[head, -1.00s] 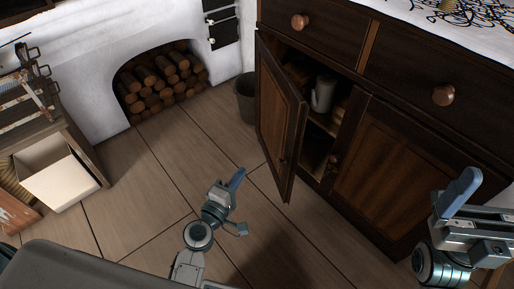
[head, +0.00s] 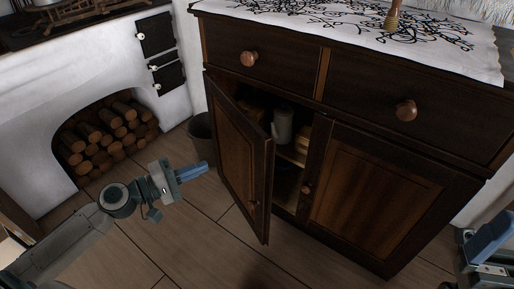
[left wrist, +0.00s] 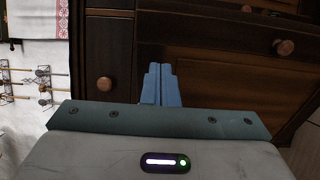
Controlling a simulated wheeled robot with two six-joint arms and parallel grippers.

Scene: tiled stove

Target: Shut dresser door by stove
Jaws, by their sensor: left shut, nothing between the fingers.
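The dark wooden dresser (head: 385,195) fills the right of the head view. The right door (head: 365,190) is closed. My left gripper (head: 203,169) is shut and empty, just left of the open door's outer face and apparently apart from it. In the left wrist view its blue fingers (left wrist: 160,86) are together in front of dark dresser wood. My right gripper (head: 490,236) is partly cut off at the right edge; its jaw gap is not clear.
Inside the dresser stands a grey jug (head: 283,126) on a shelf. A dark bucket (head: 201,131) is on the floor between dresser and white stove (head: 165,105). Firewood (head: 105,135) fills the stove's arch. A patterned cloth (head: 300,12) covers the dresser top. Floor before the dresser is clear.

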